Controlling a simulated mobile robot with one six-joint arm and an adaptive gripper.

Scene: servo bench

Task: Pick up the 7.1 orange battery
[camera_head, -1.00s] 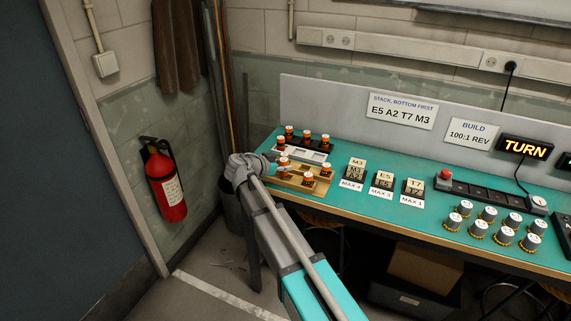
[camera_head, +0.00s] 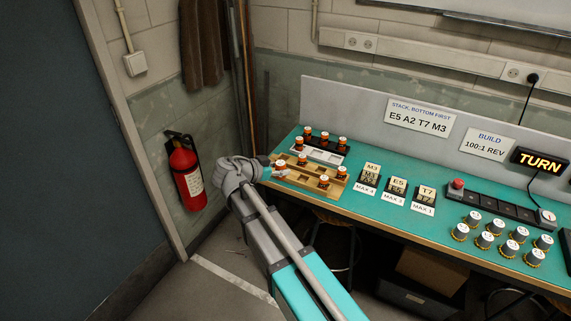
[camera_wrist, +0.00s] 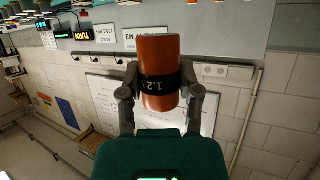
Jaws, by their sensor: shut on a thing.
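My gripper (camera_wrist: 160,88) is shut on an orange battery (camera_wrist: 158,55) with a black band, between its two fingers in the wrist view. In the head view my gripper (camera_head: 279,173) is small, at the left end of the bench beside the wooden tray (camera_head: 333,190). The held battery (camera_head: 281,163) seems to show there as a small orange and white spot. Other orange batteries stand in the tray, such as one at its front (camera_head: 323,181), and in a dark rack (camera_head: 325,137) behind.
A pale slotted block (camera_head: 326,154) lies between rack and tray. Labelled stacks (camera_head: 397,187), a button panel (camera_head: 490,199) and several grey knobs (camera_head: 488,240) are to the right. A fire extinguisher (camera_head: 186,175) hangs on the left wall. A low partition (camera_head: 350,100) backs the bench.

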